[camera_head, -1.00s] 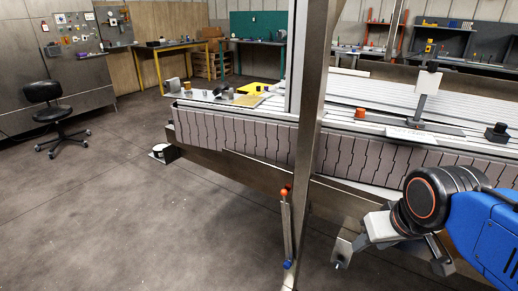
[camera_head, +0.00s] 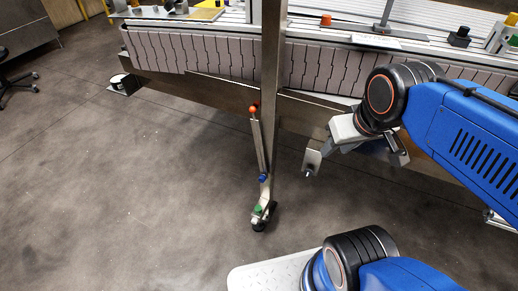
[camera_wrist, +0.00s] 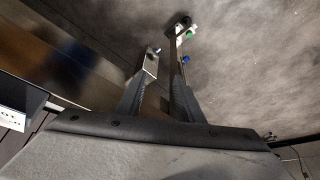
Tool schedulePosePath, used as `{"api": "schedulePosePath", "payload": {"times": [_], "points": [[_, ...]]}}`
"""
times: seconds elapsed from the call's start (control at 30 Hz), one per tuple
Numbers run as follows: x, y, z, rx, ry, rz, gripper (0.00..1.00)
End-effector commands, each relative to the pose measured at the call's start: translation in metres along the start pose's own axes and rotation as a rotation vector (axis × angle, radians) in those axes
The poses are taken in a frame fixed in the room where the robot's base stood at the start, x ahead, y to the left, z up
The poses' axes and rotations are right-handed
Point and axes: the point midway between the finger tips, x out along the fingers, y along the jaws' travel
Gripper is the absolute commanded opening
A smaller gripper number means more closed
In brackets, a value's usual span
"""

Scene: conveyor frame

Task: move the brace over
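The brace (camera_head: 258,145) is a slim metal bar beside the upright post of the conveyor frame. It has an orange-red knob at its top and a blue knob at its lower end, and it stands slightly tilted. Below it, a green knob sits at the post's foot. My gripper (camera_head: 355,158) is to the right of the post, apart from the brace, with its fingers spread and nothing seen between them. In the wrist view my gripper (camera_wrist: 163,75) shows its two fingers with a gap. The blue and green knobs appear beyond the right finger; the red knob does not show.
The steel post (camera_head: 270,70) stands between the brace side and my arm. The conveyor (camera_head: 190,52) with its slatted side runs behind. Fixtures and an orange knob (camera_head: 326,20) lie on its top. The floor (camera_head: 140,190) in front and left is clear.

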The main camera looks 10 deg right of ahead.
Motion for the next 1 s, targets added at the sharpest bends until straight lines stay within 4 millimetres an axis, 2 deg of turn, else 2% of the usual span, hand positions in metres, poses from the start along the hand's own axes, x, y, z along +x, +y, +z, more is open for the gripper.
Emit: {"api": "schedulePosePath", "payload": {"times": [0.03,0.1,0.13,0.27,0.57,0.77,1.0], "points": [[0.000,0.000,-0.001,0.000,-0.002,0.000,0.20],[-0.001,-0.001,-0.004,0.003,-0.010,0.001,0.04],[-0.001,-0.002,-0.007,0.005,-0.016,0.001,0.00],[-0.005,-0.007,-0.026,0.028,-0.061,0.013,0.00],[-0.009,-0.031,-0.091,0.110,-0.184,0.095,0.00],[-0.005,-0.058,-0.134,0.166,-0.240,0.180,0.00],[0.006,-0.101,-0.183,0.232,-0.267,0.302,0.00]]}}
